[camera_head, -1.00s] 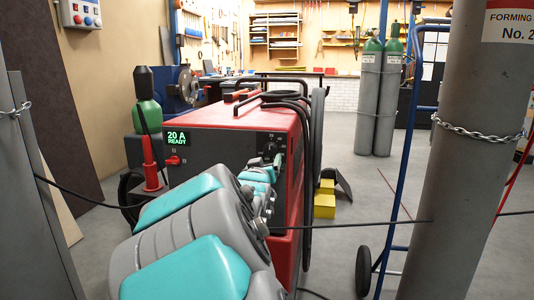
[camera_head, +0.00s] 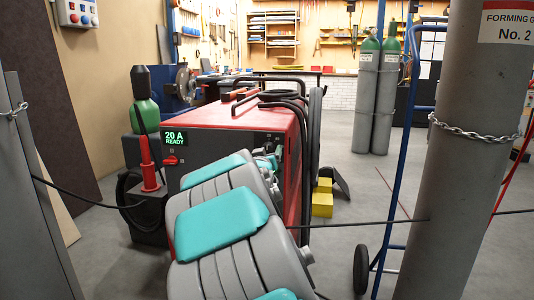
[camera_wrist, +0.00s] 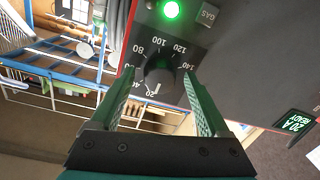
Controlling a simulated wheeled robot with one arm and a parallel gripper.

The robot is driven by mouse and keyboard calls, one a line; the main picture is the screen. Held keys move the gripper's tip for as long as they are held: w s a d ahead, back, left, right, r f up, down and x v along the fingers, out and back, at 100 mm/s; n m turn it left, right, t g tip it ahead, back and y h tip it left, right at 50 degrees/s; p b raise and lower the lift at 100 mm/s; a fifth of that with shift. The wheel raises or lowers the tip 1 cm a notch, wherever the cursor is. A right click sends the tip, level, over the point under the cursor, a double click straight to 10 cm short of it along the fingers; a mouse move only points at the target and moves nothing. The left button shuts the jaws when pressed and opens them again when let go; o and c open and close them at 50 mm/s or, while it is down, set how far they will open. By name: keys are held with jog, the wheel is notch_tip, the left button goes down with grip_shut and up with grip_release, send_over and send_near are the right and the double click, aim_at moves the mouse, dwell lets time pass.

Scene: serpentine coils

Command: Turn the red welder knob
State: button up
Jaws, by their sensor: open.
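The red welder (camera_head: 235,115) stands in the middle of the head view. Its front panel has a small red knob (camera_head: 172,160) below the lit display (camera_head: 173,138) reading 20 A READY. In the wrist view, a dark round knob (camera_wrist: 160,70) sits in a numbered dial marked 20 to 140. My gripper (camera_wrist: 158,77) is open, with one green finger on each side of this dark knob. I cannot tell whether the fingers touch it. The red knob is not seen in the wrist view. My arm hides part of the panel in the head view.
A grey cylinder (camera_head: 470,150) with a chain and a blue trolley frame (camera_head: 402,130) stand at right. A black cable crosses in front of the welder.

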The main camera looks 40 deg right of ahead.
grip_shut()
dwell(0.6)
